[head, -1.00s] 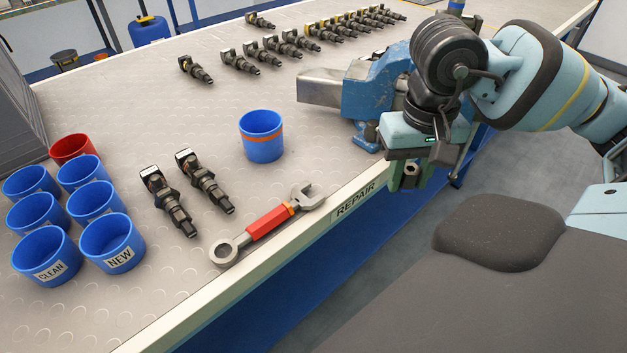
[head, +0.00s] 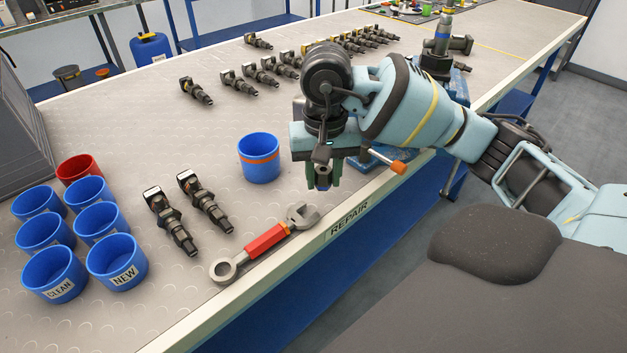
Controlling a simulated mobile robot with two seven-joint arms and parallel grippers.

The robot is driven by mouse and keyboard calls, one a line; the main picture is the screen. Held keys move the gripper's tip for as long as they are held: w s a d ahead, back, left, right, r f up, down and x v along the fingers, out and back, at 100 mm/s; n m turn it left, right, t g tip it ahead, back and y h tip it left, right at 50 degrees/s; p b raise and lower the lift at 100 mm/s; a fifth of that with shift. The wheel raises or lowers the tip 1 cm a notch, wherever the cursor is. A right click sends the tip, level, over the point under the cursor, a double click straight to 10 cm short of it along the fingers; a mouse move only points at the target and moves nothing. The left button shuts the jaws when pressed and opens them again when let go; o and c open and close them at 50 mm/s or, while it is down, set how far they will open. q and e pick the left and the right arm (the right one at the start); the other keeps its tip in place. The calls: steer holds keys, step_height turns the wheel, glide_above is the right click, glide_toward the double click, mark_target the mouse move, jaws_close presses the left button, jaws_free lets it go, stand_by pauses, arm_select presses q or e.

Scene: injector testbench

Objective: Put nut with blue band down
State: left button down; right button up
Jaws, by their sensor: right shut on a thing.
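My right gripper (head: 323,180) points down above the workbench, just right of the blue cup with an orange band (head: 260,168). It is shut on a small dark nut (head: 323,187) with a bluish tint, mostly hidden between the green fingers. The nut appears to be held above the bench; its exact height is hard to tell. My left gripper is out of view.
A red-handled wrench (head: 265,243) lies along the front edge below the gripper. Two injectors (head: 172,222) lie left of it. Blue cups, among them one marked NEW (head: 117,262), and a red cup (head: 79,168) stand at the left. A vise, partly hidden, is behind my arm.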

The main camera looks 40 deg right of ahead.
mark_target(312, 197)
steer(key=shift+w+a, duration=0.35)
steer(key=shift+w, duration=0.5)
steer(key=shift+w+a+f, duration=0.1)
steer(key=shift+w+f, duration=0.1)
steer(key=shift+f, duration=0.1)
step_height(312, 197, down, 3)
steer(key=shift+p, duration=0.3)
steer(key=shift+f, duration=0.1)
steer(key=shift+f, duration=0.1)
steer(key=o, duration=1)
